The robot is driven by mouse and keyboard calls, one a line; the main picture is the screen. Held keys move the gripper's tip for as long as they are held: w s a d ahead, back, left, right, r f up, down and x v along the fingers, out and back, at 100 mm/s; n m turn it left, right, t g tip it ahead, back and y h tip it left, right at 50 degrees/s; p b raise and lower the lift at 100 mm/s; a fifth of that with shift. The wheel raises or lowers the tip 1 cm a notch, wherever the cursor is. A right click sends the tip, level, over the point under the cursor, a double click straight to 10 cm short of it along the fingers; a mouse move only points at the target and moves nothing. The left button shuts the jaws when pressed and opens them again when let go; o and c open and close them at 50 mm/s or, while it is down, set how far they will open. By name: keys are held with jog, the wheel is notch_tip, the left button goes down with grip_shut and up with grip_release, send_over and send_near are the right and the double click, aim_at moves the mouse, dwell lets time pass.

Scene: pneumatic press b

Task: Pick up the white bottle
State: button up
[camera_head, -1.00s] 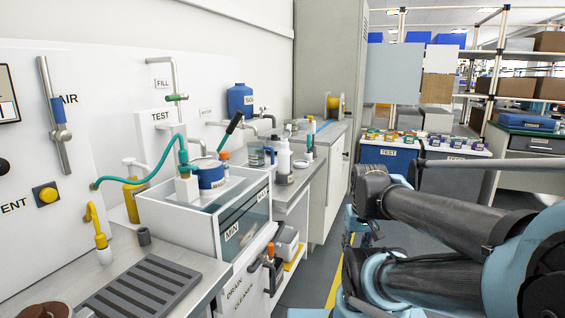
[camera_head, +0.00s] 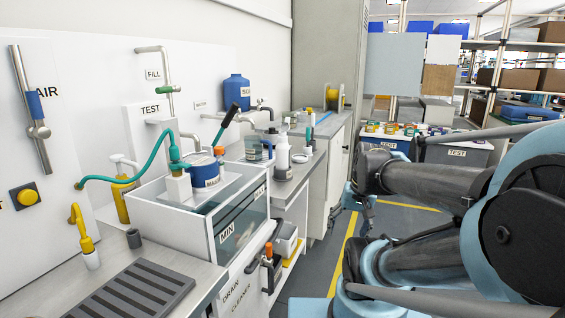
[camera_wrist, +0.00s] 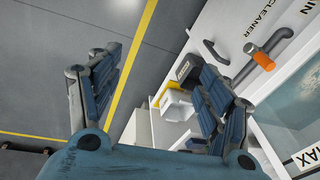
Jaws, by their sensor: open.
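A white bottle (camera_head: 282,159) with a narrow top stands upright on the grey side counter in the head view, just right of the clear tank. Its lower part shows a dark band. It is not identifiable in the wrist view. My gripper (camera_wrist: 151,75) is open and empty in the wrist view, its blue-grey fingers wide apart over the floor and the front of the cabinet. My arm there is at the right, well apart from the bottle.
The clear tank (camera_head: 225,213) with a blue-labelled container (camera_head: 204,171) and a green hose (camera_head: 130,172) stands left of the bottle. A dark lever (camera_head: 226,122) leans nearby. A drain valve (camera_wrist: 262,60) juts from the cabinet. Open floor (camera_head: 310,262) lies right of the counter.

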jog(key=w+a+r+m+y, duration=0.4)
jog(key=w+a+r+m, duration=0.1)
jog(key=w, duration=0.5)
jog(key=w+a+r+m+y, duration=0.4)
jog(key=w+r+m+y, duration=0.1)
jog(key=w, duration=0.5)
jog(key=w+d+r+m+y, duration=0.1)
jog(key=w+d+m+y, duration=0.25)
jog(key=w, duration=0.45)
jog(key=w+d+r+m+y, duration=0.15)
jog(key=w+m+y, duration=0.25)
jog(key=w, duration=0.4)
send_near(282, 151)
jog(key=w+a, duration=0.4)
jog(key=a, duration=0.1)
jog(key=shift+a+f, duration=0.2)
jog(key=shift+a, duration=1.05)
jog(key=shift+a+f, duration=0.15)
jog(key=shift+a, duration=1.05)
jog(key=c, duration=1.3)
